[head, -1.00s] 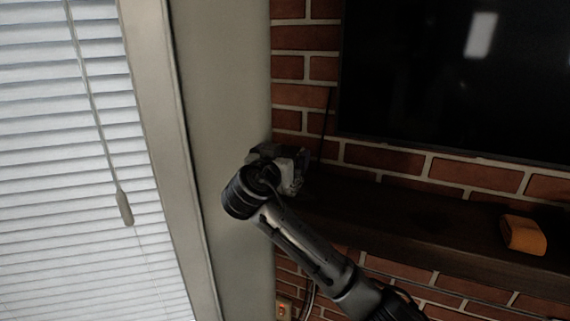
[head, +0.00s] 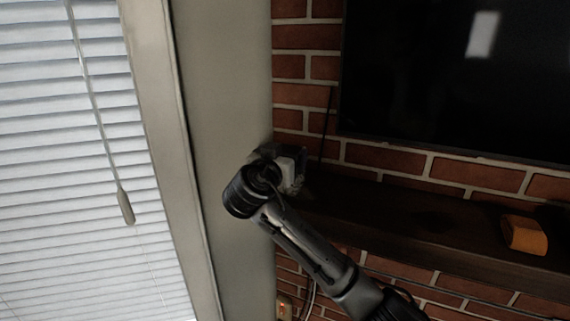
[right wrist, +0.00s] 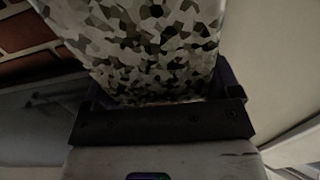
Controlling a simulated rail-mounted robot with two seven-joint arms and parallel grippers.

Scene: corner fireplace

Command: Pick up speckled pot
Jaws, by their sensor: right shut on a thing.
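The speckled pot (right wrist: 150,45) fills the upper middle of the right wrist view, with white, grey, olive and dark patches. My right gripper (right wrist: 165,100) is shut on it, with the pot between its fingers. In the head view my right gripper (head: 285,165) is at the left end of the dark mantel, by the wall corner. There the pot is mostly hidden behind my wrist and gripper, so I cannot tell whether it touches the mantel. My left gripper is not in view.
The dark mantel (head: 400,215) runs along the brick wall (head: 385,157). An orange object (head: 524,235) sits on its right part. A black screen (head: 460,75) hangs above. A pale wall (head: 225,120) and window blinds (head: 65,150) are at the left.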

